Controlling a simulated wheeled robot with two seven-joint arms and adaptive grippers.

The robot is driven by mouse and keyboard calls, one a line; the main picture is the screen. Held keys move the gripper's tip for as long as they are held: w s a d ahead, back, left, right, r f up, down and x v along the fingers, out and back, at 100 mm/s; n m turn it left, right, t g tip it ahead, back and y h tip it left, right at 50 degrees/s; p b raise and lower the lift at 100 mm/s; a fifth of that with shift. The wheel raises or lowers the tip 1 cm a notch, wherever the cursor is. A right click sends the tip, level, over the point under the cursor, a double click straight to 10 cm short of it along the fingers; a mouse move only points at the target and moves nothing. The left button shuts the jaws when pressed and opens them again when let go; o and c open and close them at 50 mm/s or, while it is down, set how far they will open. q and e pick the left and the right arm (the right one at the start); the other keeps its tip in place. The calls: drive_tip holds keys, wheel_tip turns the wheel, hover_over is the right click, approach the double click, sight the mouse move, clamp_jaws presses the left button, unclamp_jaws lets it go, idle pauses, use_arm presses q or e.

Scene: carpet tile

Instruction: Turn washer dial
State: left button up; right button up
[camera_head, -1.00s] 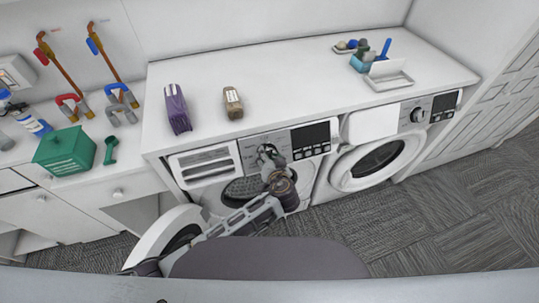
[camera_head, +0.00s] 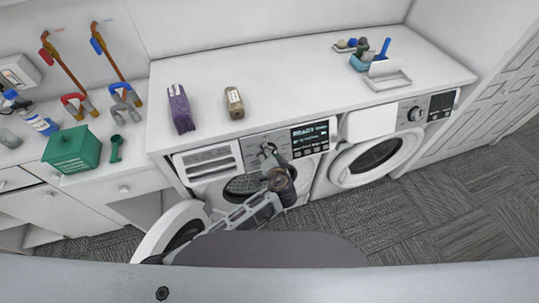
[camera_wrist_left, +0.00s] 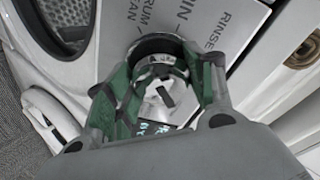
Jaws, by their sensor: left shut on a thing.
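The washer (camera_head: 230,164) is the left of two white front-loading machines, with its round door (camera_head: 172,230) swung open. Its control panel has a round dial (camera_wrist_left: 158,60), mostly hidden by my gripper in the head view. My left gripper (camera_head: 268,152) reaches the panel from the front, left of the display. In the left wrist view, the green-padded fingers of the gripper (camera_wrist_left: 163,78) are closed around the dial's sides. Printed words such as RINSE show around it. The washer display (camera_head: 310,135) is lit and reads READY. My right gripper is not in view.
A second machine (camera_head: 375,152) with a shut door stands to the right. A green box (camera_head: 73,150) is on the left counter.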

use_arm(q)
drive_tip(key=o, duration=1)
drive_tip(key=shift+v, duration=6.05)
